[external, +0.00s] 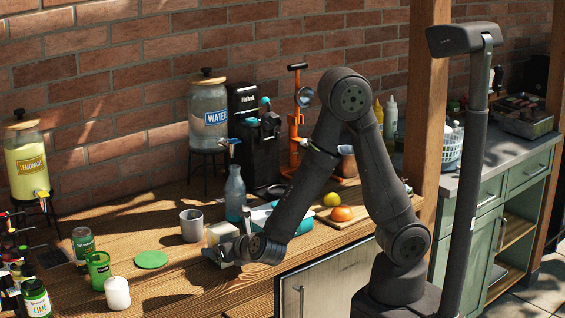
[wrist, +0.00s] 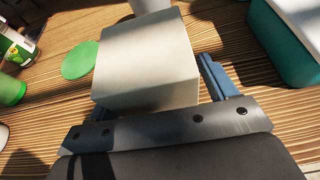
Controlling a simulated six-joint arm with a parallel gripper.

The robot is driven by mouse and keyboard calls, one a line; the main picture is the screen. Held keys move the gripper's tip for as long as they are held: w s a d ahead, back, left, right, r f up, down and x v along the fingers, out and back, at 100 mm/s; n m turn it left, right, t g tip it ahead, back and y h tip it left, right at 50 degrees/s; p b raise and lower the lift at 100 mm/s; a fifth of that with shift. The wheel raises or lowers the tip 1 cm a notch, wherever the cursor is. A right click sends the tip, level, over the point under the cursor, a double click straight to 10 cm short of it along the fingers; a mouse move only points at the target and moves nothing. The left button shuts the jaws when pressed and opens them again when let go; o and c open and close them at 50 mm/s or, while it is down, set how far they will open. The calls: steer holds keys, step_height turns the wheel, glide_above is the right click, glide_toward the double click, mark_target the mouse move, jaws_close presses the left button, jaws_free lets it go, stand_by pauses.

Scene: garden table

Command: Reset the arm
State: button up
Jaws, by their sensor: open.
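My arm is bent forward over the wooden table (external: 165,278), with my gripper (external: 228,243) low near the table's front edge. In the wrist view my gripper (wrist: 150,85) has its blue fingers spread apart. A pale box-shaped block (wrist: 148,62) lies between and ahead of the fingers. The block also shows in the external view (external: 222,232), partly hidden by my gripper. I cannot tell whether the fingers touch it.
A grey cup (external: 191,225), a bottle (external: 235,190) and a teal container (external: 262,216) stand close by. A board with fruit (external: 341,214) is right.

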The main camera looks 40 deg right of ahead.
mark_target(228, 228)
step_height(228, 228, up, 4)
steer(key=shift+s+r, duration=0.1)
steer(key=shift+r, duration=0.15)
steer(key=shift+d+r, duration=0.35)
steer(key=shift+d, duration=0.25)
